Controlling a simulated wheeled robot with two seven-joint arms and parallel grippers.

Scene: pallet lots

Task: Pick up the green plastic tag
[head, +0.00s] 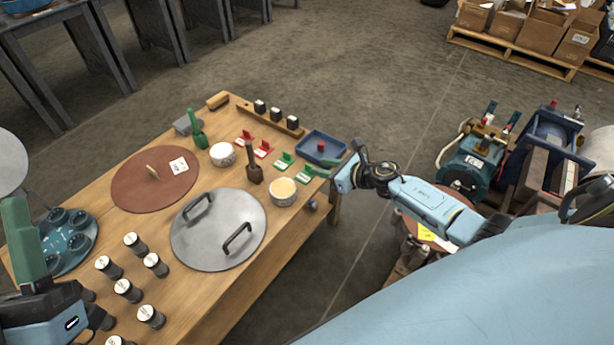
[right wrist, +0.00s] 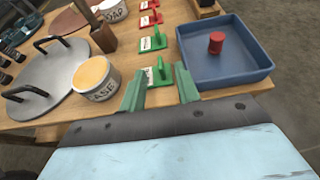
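Two green plastic tags lie on the wooden table near its right edge. The nearer tag (head: 305,176) also shows in the right wrist view (right wrist: 160,72), on a white label card; the farther tag (head: 284,160) shows there too (right wrist: 154,39). My right gripper (head: 331,168) is open, and its green fingers (right wrist: 160,84) stand apart on either side of the nearer tag in the wrist picture. Nothing is seen held; whether the fingers touch the tag I cannot tell. My left gripper (head: 22,240) is at the left edge; only part of its green fingers shows.
A blue tray (right wrist: 245,74) with a red knobbed piece (right wrist: 216,42) stands right beside the nearer tag. Red tags (head: 263,149), a cream-filled pot (head: 283,192), a dark wooden block with handle (head: 254,174) and a grey lid (head: 205,245) are close by. The table edge is near.

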